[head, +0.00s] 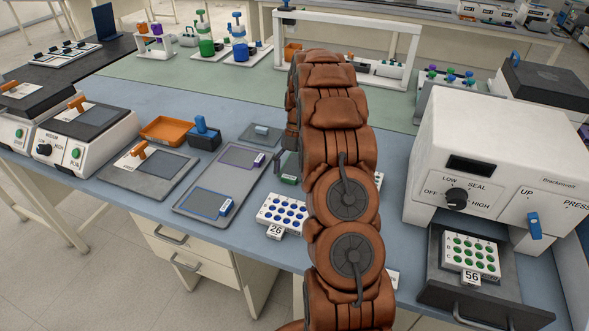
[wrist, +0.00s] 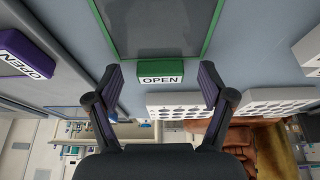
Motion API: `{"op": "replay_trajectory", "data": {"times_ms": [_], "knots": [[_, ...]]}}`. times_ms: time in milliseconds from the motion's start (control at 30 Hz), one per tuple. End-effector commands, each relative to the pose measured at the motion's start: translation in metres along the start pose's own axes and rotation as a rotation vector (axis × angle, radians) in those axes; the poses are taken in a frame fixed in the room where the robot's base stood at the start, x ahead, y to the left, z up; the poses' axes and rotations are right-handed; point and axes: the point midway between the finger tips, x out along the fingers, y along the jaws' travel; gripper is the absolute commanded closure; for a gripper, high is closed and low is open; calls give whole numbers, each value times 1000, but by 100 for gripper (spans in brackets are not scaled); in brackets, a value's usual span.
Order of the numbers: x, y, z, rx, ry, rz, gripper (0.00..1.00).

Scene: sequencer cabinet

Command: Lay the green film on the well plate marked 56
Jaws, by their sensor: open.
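The green film (wrist: 160,30) is a dark sheet with a green border and a green tab marked OPEN (wrist: 160,75). In the wrist view my gripper (wrist: 161,88) is open, with one finger on each side of the tab and a gap to both. In the head view my arm hides most of the film and my gripper; a bit of green tab (head: 289,180) shows left of the arm. The well plate marked 56 (head: 472,254), white with green wells, sits on the pulled-out drawer of the white sealer (head: 490,150) at the right.
A white plate marked 26 (head: 283,215) with blue wells stands just left of my arm. A grey tray (head: 190,208) holds films with purple and blue tabs. The sealer has a knob (head: 456,199) and a blue lever (head: 533,226).

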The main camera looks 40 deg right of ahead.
Motion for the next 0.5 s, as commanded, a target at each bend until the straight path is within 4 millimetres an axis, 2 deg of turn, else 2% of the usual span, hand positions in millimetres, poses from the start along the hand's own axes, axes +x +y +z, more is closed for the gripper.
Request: {"op": "replay_trajectory", "data": {"times_ms": [167, 500], "knots": [[0, 0, 0, 0, 0, 0, 19], [0, 0, 0, 0, 1, 0, 53]]}}
